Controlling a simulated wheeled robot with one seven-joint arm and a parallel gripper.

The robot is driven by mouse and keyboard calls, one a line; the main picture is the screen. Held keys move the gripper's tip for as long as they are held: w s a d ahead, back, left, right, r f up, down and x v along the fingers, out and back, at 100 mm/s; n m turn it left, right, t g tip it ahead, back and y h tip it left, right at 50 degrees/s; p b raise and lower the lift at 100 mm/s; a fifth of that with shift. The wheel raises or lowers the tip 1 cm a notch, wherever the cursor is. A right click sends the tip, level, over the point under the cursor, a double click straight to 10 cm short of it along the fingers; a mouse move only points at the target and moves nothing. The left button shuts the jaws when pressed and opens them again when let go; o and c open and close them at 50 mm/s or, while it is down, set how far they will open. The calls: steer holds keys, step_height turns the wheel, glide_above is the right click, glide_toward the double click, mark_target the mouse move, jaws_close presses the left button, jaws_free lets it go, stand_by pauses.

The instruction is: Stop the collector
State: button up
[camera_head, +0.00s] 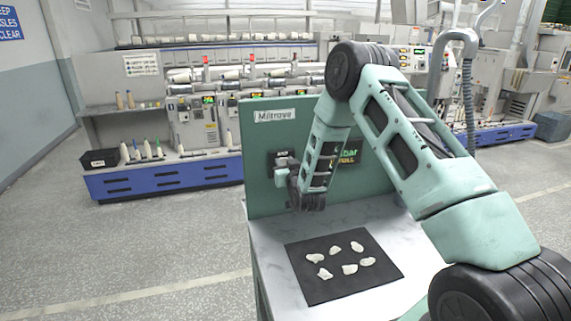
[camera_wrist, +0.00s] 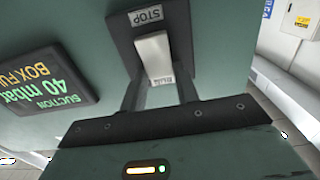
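The collector's switch is a white lever (camera_wrist: 154,57) on a dark plate (camera_wrist: 118,32) under a STOP label (camera_wrist: 146,15) in the wrist view. In the head view the switch plate (camera_head: 279,156) is on the green panel, partly hidden by my gripper (camera_head: 290,183). In the wrist view my gripper (camera_wrist: 159,88) is open, its two dark fingers on either side of the lever's near end. Nothing is gripped; whether a finger touches the lever I cannot tell. A display (camera_wrist: 33,80) reading suction 40 mbar and box full is beside the switch.
The green panel (camera_head: 258,150) stands behind a grey table (camera_head: 265,235). A black mat (camera_head: 318,291) with several white fluff pieces (camera_head: 350,269) lies on the table below my arm. A spinning machine with a blue base (camera_head: 165,180) stands behind. Open floor is at left.

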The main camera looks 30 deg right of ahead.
steer(key=shift+c, duration=1)
steer(key=shift+f+b, duration=0.3)
steer(key=shift+b, duration=0.6)
steer(key=t+b, duration=0.1)
steer(key=b, duration=0.2)
steer(key=shift+f, duration=0.25)
steer(key=t+b, duration=0.1)
steer(key=b, duration=0.2)
steer(key=shift+s+f+h+b, duration=0.1)
steer(key=shift+s+h+b, duration=0.05)
steer(key=shift+h+b, duration=0.15)
steer(key=shift+b, duration=0.4)
steer(key=shift+t+b, duration=0.3)
steer(key=shift+r, duration=0.25)
steer(key=o, duration=1)
steer(key=shift+s+a, duration=0.1)
steer(key=shift+s, duration=0.05)
